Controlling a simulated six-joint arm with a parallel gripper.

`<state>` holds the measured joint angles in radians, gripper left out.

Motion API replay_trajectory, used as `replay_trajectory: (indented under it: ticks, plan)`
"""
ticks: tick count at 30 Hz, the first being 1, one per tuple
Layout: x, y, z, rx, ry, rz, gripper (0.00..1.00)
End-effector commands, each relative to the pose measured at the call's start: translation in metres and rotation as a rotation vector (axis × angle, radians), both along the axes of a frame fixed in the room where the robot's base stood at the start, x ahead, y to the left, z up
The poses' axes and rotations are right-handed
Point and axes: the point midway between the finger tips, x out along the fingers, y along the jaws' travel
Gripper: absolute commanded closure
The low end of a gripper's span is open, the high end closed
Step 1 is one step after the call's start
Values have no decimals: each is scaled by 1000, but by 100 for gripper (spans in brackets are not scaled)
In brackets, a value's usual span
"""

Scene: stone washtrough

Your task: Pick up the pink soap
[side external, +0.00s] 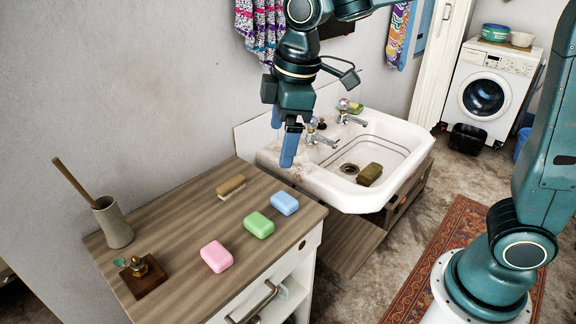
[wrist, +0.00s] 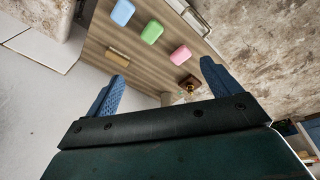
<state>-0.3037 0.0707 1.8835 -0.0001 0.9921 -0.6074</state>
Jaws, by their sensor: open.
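The pink soap (side external: 216,256) lies on the wooden counter top (side external: 190,222), near its front edge. It also shows in the wrist view (wrist: 181,55), ahead of my fingers and right of centre. My gripper (side external: 283,142) is open and empty, held high above the counter's back right corner, beside the sink. In the wrist view its two blue fingers (wrist: 160,82) are spread wide apart. The gripper is well away from the pink soap, which is to its lower left in the side view. Nothing hides the soap.
A green soap (side external: 258,224) and a blue soap (side external: 285,203) lie in a row with the pink one. A brush (side external: 231,187), a beige vase with a stick (side external: 112,222) and a brass piece on a wooden base (side external: 142,274) also stand there. The sink (side external: 356,155) is at right.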

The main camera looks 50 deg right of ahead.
Motion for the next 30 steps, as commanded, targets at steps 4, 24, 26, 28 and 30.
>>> replay_trajectory:
  ticks: [4,24,26,28,30]
  plan:
    - [24,28,-21,-28,38,126,11]
    - [79,131,-121,-111,161,586,11]
    - [79,133,-123,-112,162,596,11]
    - [80,134,-124,-113,164,602,11]
    - [80,134,-124,-113,163,603,11]
